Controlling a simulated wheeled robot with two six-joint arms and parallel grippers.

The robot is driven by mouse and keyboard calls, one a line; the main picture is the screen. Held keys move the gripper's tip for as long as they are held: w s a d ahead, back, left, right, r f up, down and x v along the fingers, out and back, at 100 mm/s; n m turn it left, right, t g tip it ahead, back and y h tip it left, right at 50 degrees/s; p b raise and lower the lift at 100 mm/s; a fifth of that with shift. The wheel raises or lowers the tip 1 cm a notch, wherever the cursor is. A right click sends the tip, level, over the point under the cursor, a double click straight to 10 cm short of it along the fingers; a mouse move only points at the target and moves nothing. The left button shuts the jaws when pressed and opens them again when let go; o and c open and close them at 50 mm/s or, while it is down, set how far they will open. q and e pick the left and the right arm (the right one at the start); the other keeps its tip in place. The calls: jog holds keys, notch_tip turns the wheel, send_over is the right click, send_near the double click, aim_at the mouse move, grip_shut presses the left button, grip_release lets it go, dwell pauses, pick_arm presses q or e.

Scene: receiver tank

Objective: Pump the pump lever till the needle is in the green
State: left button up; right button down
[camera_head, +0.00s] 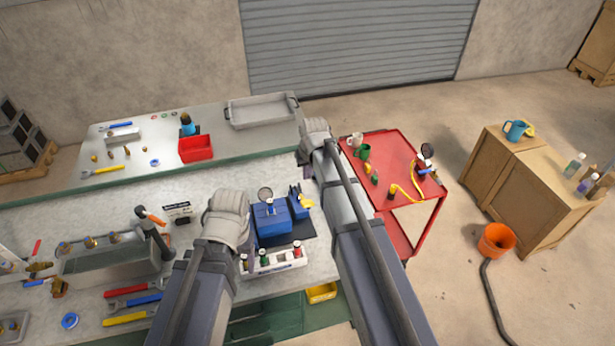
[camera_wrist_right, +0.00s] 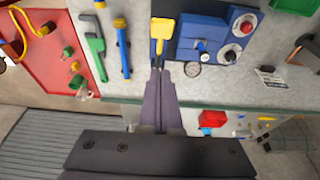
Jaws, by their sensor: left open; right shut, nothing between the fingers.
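The blue pump box (camera_head: 270,220) stands on the grey workbench. The pump lever's yellow handle (camera_head: 306,202) shows at the box's right and also in the right wrist view (camera_wrist_right: 163,28). There my right gripper (camera_wrist_right: 160,74) is shut and empty, its fingertips just below the yellow handle in the picture; I cannot tell if they touch. In the head view my right arm hides its fingers. My left gripper (camera_head: 228,216) is open left of the pump box, its fingers largely hidden.
A rack with small bottles (camera_head: 272,260) stands in front of the pump box. A red cart (camera_head: 385,150) stands right of the bench. Wrenches (camera_wrist_right: 124,60) lie beside the yellow handle.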

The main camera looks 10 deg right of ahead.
jog(key=b, duration=0.7)
send_over(306, 201)
jog(key=w, duration=0.1)
notch_tip(306, 201, down, 8)
jog(key=shift+w+r, duration=0.1)
jog(key=f+b, duration=0.1)
jog(key=s+f+b, duration=0.1)
jog(key=shift+s+d+f+b, duration=0.1)
jog(key=shift+s+f+b, duration=0.2)
jog(key=shift+f+b, duration=0.05)
jog(key=shift+s+f, duration=0.15)
jog(key=shift+f, duration=0.05)
jog(key=shift+s, duration=0.1)
